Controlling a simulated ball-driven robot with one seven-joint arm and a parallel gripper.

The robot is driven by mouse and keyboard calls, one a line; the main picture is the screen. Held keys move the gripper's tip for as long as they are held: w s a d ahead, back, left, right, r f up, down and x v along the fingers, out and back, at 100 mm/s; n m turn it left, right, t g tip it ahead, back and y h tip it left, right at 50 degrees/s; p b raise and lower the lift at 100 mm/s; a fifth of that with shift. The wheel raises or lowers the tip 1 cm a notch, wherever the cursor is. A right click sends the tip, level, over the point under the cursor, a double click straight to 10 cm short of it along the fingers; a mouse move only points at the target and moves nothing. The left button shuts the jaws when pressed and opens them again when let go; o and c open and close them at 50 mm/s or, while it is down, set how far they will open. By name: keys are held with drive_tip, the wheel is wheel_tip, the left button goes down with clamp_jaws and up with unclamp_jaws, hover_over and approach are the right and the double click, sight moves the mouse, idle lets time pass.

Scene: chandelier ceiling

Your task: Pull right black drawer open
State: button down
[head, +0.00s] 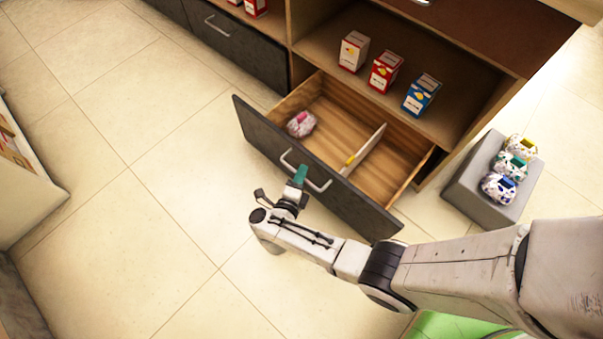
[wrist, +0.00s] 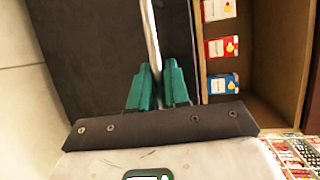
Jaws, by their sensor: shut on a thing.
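The right black drawer (head: 340,199) stands pulled out of the wooden cabinet, with its wooden inside showing. A silver bar handle (head: 318,187) runs across its front and also shows in the wrist view (wrist: 150,35). My gripper (head: 300,175), with green fingertips, is at the handle. In the wrist view my gripper (wrist: 160,82) is shut on the handle, one finger on each side of the bar. Inside the drawer, a small patterned bag with a pink mark (head: 301,124) lies in the left compartment. A divider (head: 365,150) with a yellow mark splits the drawer.
Several boxes stand on the shelf above, including a red box (head: 386,71) and a blue box (head: 422,95). A grey block (head: 488,190) with several patterned bags stands right of the drawer. Another black drawer (head: 238,43) is shut at left. Tiled floor (head: 150,200) is clear in front.

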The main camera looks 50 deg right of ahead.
drive_tip(key=c, duration=1.2)
unclamp_jaws()
drive_tip(key=p+v, duration=0.2)
drive_tip(key=v, duration=0.8)
drive_tip(key=shift+s+a, duration=0.25)
drive_tip(key=shift+a, duration=0.1)
